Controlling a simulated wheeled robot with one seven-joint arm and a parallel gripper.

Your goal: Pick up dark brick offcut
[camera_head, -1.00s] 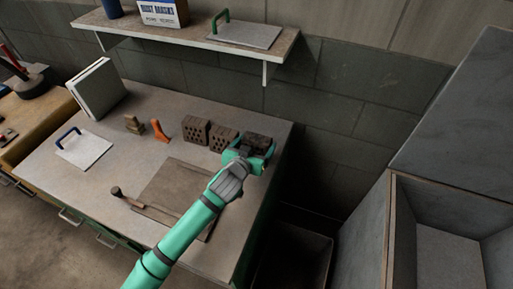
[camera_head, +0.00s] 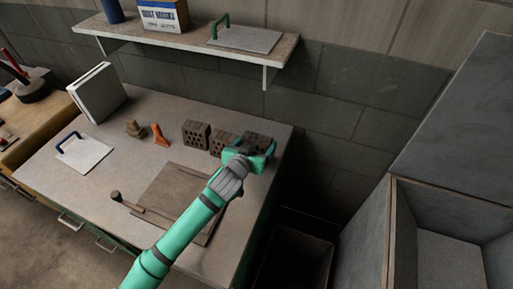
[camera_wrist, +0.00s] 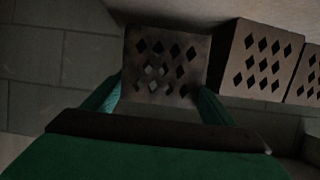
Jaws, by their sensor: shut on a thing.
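The dark brick offcut (camera_head: 258,139) is the rightmost brick in the row at the back right of the workbench. In the wrist view its dark, perforated face (camera_wrist: 165,62), with rows of diamond-shaped holes, sits between my two fingers. My gripper (camera_head: 252,158), green, is shut on it; it also shows in the wrist view (camera_wrist: 160,100). The gripper hides the brick's lower front in the head view, so I cannot tell whether it touches the bench.
Two similar perforated bricks, a middle one (camera_head: 222,143) and a left one (camera_head: 195,134), stand just left. An orange object (camera_head: 159,136), a board (camera_head: 175,195) and a mallet (camera_head: 117,197) lie on the workbench (camera_head: 130,165). A shelf (camera_head: 185,38) hangs above; an open bin (camera_head: 295,262) stands lower right.

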